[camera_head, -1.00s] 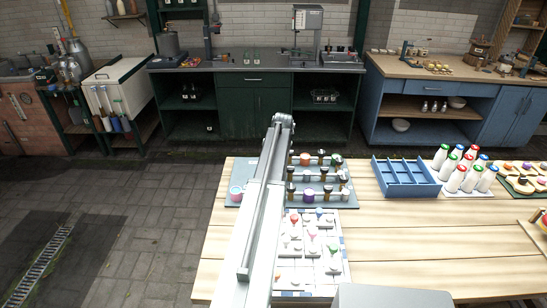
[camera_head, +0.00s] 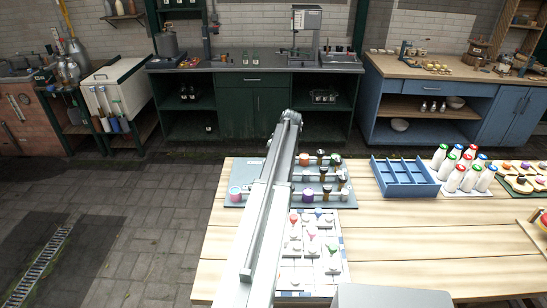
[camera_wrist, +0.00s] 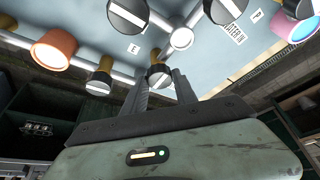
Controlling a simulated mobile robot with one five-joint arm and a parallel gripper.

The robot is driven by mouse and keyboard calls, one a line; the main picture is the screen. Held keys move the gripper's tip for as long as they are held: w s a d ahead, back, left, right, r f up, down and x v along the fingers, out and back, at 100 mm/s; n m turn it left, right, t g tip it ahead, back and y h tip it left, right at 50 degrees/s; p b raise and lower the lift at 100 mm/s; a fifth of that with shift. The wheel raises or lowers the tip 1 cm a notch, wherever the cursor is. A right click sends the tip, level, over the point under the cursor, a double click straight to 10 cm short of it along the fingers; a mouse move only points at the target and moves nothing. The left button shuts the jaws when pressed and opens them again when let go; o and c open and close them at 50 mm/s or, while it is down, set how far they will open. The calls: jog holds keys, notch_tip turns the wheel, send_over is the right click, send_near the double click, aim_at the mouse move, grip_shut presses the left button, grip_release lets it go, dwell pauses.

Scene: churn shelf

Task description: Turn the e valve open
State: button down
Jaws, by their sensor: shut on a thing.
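In the wrist view, the fingers of my gripper (camera_wrist: 160,90) close around a small dark valve knob (camera_wrist: 158,71) with a pale band across its face. The knob sits on a pipe of the pale blue valve board (camera_wrist: 190,72). A white label with the letter E (camera_wrist: 134,48) is just up and left of this knob, below a larger black knob with a pale bar (camera_wrist: 127,13). In the head view, the valve board (camera_head: 233,202) lies on the wooden table, and my arm covers part of it and hides my gripper.
In the head view, a blue divided tray (camera_head: 404,190) and white bottles (camera_head: 455,180) stand right of the board. The table front right (camera_head: 460,235) is clear.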

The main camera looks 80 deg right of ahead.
jog(key=shift+a, duration=0.1)
jog(key=c, duration=1)
grip_release()
jog(key=shift+r+p, duration=0.35)
jog(key=shift+p, duration=0.05)
jog(key=p+v, duration=0.6)
jog(key=v, duration=0.1)
jog(key=shift+s, duration=0.15)
